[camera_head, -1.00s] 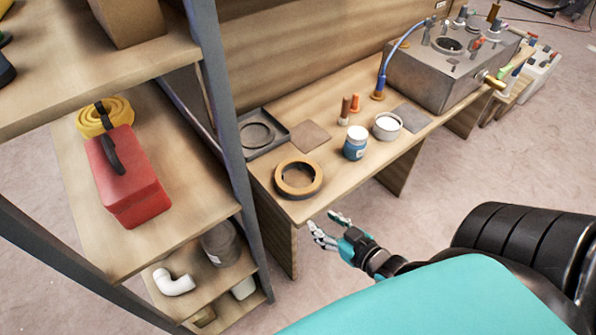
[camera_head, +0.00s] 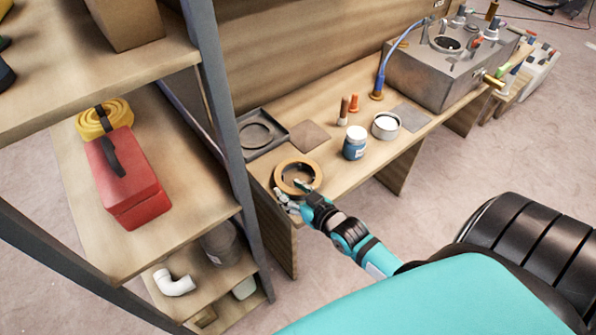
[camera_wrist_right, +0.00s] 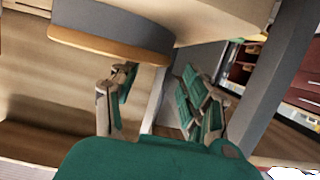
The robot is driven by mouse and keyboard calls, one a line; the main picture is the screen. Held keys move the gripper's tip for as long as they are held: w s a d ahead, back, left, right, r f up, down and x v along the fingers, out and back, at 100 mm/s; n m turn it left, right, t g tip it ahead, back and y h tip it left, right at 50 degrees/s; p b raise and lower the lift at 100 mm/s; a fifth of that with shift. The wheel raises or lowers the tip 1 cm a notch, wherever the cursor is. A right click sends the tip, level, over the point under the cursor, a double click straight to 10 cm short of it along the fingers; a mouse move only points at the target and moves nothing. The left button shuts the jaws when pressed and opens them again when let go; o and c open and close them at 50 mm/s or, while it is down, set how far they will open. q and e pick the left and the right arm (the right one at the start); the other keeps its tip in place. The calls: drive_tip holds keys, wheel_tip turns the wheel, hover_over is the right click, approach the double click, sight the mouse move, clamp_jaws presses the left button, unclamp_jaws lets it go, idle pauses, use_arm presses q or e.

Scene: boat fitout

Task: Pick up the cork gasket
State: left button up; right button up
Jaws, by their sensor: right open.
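The cork gasket (camera_head: 280,178) is a tan-brown ring at the near left corner of the workbench. In the right wrist view the tan rim (camera_wrist_right: 108,47) shows against a thicker grey round body (camera_wrist_right: 110,22). My right gripper (camera_head: 292,195) is open at the near side of the ring. One finger overlaps the ring's near rim in the head view, and the other is just outside it. In the wrist view my open gripper (camera_wrist_right: 160,95) has nothing between its fingers. I cannot tell whether a finger touches the ring. My left gripper is not in view.
Behind the ring are a dark tray (camera_head: 281,139) and a flat brown square (camera_head: 310,136). A blue jar (camera_head: 355,146) and white-topped tin (camera_head: 386,128) stand to the right. A grey shelf post (camera_head: 226,110) rises close at left. A metal box (camera_head: 430,83) stands farther back.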

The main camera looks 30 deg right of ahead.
sight(282, 184)
drive_tip(key=x, duration=0.5)
drive_tip(key=shift+s+d+f, duration=0.1)
drive_tip(key=shift+d+f, duration=0.05)
drive_tip(key=shift+f, duration=0.05)
drive_tip(key=shift+r, duration=0.1)
clamp_jaws()
